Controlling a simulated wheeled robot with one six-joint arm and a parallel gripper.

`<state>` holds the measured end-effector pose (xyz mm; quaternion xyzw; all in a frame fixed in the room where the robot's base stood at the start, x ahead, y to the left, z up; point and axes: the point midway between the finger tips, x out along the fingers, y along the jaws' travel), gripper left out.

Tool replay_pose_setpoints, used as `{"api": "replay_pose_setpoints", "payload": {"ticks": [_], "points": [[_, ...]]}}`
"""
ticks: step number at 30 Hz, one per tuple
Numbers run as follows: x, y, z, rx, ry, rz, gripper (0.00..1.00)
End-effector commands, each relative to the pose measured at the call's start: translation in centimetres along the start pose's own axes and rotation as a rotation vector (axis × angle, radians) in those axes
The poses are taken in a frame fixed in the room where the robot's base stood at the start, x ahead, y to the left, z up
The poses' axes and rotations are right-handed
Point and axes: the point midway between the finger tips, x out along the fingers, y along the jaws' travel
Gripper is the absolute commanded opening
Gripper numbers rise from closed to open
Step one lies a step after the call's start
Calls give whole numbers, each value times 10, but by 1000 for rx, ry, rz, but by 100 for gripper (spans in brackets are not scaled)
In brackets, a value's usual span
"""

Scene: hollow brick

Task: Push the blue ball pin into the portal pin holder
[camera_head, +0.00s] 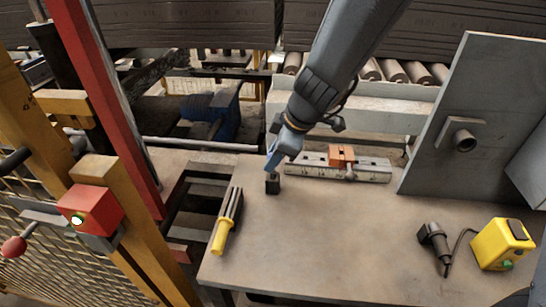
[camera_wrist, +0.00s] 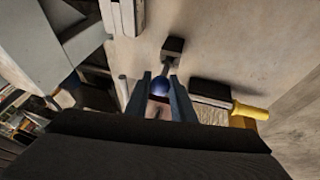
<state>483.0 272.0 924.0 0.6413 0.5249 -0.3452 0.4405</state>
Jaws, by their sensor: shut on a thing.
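My gripper (camera_head: 273,164) is low over the table, just above a small dark block (camera_head: 272,184). In the wrist view its two fingers (camera_wrist: 160,78) are shut on the blue ball pin (camera_wrist: 158,86), with the blue ball showing between them. A short grey shaft (camera_wrist: 166,65) runs from the fingers toward the dark block (camera_wrist: 172,46); I cannot tell whether it is still in the block. In the head view the pin is too small to make out. A dark round socket (camera_head: 463,140) juts from a grey upright panel at the right; I cannot tell for sure whether it is the portal pin holder.
A yellow-handled tool (camera_head: 222,236) lies left of the dark block, near the table's left edge. A metal rail with an orange clamp (camera_head: 342,155) lies behind. A black handheld device (camera_head: 436,245) and yellow box (camera_head: 502,244) are at the right. The table's middle is clear.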

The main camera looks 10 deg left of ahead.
Motion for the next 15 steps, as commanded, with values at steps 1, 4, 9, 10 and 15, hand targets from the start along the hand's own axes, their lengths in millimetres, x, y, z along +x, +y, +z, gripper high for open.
{"api": "replay_pose_setpoints", "payload": {"ticks": [1, 4, 9, 10, 15], "points": [[1, 0, 0, 0, 0, 0, 0], [2, 0, 1, 0, 0, 0, 0], [4, -1, 2, 0, 0, 0, 0], [4, -1, 2, 0, 0, 0, 0], [6, -1, 2, 0, 0, 0, 0]]}}
